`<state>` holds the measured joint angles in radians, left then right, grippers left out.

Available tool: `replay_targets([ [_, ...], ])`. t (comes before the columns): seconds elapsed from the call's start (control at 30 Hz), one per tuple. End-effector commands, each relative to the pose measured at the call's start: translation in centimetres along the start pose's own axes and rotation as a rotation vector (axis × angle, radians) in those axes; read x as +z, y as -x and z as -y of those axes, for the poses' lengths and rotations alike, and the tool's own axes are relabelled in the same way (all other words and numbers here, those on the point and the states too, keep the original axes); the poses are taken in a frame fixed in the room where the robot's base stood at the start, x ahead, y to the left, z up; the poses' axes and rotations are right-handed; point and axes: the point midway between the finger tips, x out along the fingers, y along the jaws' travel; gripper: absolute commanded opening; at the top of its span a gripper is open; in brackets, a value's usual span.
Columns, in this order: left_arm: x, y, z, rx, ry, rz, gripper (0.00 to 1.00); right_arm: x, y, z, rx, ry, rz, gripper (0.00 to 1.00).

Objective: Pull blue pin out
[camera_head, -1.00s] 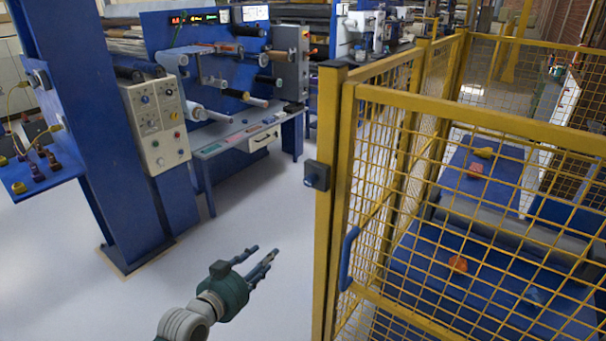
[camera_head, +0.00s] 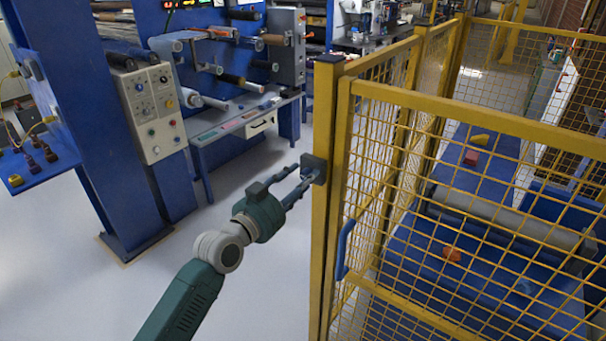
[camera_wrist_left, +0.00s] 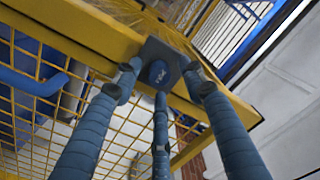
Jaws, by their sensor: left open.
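The blue pin (camera_wrist_left: 158,74) shows in the left wrist view as a round blue knob on a dark square block. The block (camera_head: 314,168) is fixed to the yellow gate post and also shows in the head view. My left gripper (camera_head: 306,176) is open, with its fingertips right at the block. In the left wrist view the fingers of the left gripper (camera_wrist_left: 160,85) spread around the pin; I cannot tell whether any finger touches it. In the head view the pin is hard to make out. My right gripper is not in view.
A yellow mesh fence (camera_head: 470,190) with a blue handle (camera_head: 344,248) stands at the right. Behind it are blue conveyors (camera_head: 480,285) with small items. A blue machine (camera_head: 100,120) stands at the left. The pale floor between is clear.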

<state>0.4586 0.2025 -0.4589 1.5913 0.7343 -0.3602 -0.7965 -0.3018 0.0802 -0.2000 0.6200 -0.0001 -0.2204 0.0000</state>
Motion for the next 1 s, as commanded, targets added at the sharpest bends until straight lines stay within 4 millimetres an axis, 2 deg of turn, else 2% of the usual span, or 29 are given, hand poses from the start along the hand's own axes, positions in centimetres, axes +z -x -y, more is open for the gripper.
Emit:
replay_targets([
  [0.17, 0.0, -1.1, 0.0, 0.000, 0.000, 0.001, 0.41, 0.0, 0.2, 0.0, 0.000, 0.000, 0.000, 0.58],
  [0.43, 0.1, -1.1, 0.0, 0.000, 0.000, 0.001, 0.41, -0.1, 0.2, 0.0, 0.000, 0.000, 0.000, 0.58],
  [0.63, 0.1, -1.1, 0.0, 0.000, 0.000, 0.001, 0.01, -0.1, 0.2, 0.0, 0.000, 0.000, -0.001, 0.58],
  [0.83, 0.0, -1.0, 0.0, -0.001, 0.000, 0.001, 0.00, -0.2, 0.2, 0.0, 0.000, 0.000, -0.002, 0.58],
  [1.0, 0.1, 0.4, 0.1, 0.000, -0.003, 0.001, 0.00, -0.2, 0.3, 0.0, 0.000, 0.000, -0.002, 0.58],
])
